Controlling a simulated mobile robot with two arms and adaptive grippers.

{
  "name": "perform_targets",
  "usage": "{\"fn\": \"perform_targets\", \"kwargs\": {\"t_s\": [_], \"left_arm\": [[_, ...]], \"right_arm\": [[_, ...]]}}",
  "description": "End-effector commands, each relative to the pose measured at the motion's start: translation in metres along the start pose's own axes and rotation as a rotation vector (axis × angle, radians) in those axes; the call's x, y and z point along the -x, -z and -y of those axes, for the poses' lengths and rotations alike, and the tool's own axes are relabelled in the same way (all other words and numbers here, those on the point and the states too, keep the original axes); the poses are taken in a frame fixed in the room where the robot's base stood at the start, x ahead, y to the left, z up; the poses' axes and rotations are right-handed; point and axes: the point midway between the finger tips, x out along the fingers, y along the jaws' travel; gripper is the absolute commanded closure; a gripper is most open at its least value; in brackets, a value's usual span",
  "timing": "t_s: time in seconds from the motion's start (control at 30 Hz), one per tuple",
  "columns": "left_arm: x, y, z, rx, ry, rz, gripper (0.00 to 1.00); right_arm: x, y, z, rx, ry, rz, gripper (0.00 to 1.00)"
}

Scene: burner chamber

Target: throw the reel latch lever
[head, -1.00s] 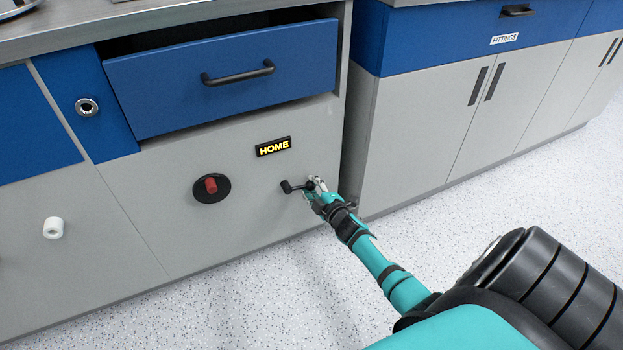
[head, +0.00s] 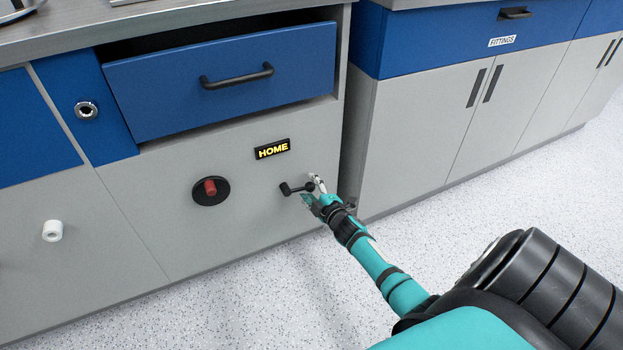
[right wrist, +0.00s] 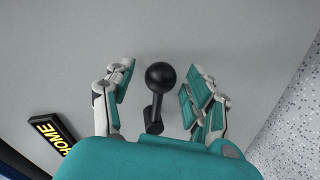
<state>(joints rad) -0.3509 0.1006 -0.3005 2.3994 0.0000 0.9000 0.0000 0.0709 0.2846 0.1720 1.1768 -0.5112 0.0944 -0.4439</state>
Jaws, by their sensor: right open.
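The reel latch lever (head: 297,188) is a short black arm with a round black knob on the grey cabinet front, under the HOME sign. In the right wrist view the lever's knob (right wrist: 160,76) stands between the fingers, with a visible gap on each side. My right gripper (head: 313,190) is open around the knob and not closed on it; in the head view its fingers partly cover the lever's right end. My left gripper is not in view.
The HOME sign (head: 272,149) is lit yellow. A red knob on a black disc (head: 211,190) sits left of the lever. Above, a blue drawer (head: 225,80) stands partly open. A white knob (head: 52,230) is farther left. The speckled floor in front is clear.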

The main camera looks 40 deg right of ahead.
Motion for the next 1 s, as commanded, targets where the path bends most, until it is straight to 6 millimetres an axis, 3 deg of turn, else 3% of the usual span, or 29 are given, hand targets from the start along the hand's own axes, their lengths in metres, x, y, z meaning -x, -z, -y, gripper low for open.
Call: {"fn": "perform_targets", "kwargs": {"t_s": [0.13,0.27,0.5,0.7,1.0], "left_arm": [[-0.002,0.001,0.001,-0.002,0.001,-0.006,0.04],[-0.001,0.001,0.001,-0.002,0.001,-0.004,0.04],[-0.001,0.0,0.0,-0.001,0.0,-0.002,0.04],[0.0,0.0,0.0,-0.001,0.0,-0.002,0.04],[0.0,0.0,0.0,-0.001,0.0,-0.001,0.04]], "right_arm": [[0.005,-0.001,0.0,0.0,0.0,0.001,0.45],[0.022,-0.001,0.001,0.001,0.001,0.0,0.45],[0.074,-0.001,0.002,0.0,0.003,0.0,0.45],[0.107,0.0,0.001,-0.001,0.001,0.0,0.45],[0.121,0.0,0.0,0.0,0.0,0.0,0.45]]}}
